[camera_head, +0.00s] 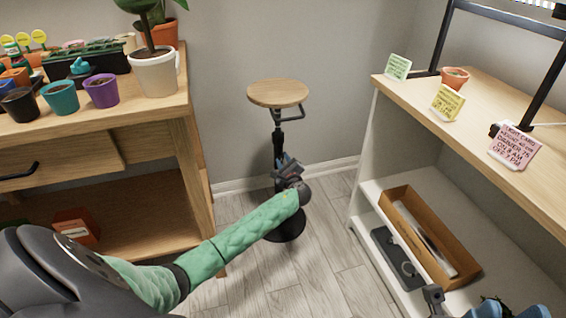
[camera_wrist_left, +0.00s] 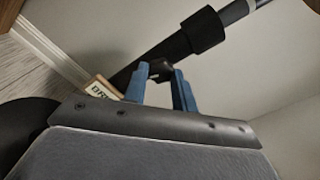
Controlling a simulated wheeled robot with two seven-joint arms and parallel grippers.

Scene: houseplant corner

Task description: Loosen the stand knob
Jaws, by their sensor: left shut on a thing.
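The stand has a round wooden top (camera_head: 278,93) on a dark pole and a round black base (camera_head: 285,228), upright on the floor between two benches. My left gripper (camera_head: 287,165) reaches the pole below the top. In the left wrist view its blue fingers (camera_wrist_left: 161,88) are on either side of the dark stand knob (camera_wrist_left: 160,69), shut on it. The knob sits beside a dark collar (camera_wrist_left: 203,30) on the pole. In the head view my gripper hides the knob. My right gripper (camera_head: 433,296) shows only partly at the bottom edge; its jaws are unclear.
A wooden bench (camera_head: 150,117) with several pots stands at left. At right, a shelf unit (camera_head: 470,105) carries note cards and a small terracotta pot (camera_head: 455,77); a cardboard box (camera_head: 400,194) lies on its lower shelf. A small lettered tag (camera_wrist_left: 101,89) shows near my left fingers.

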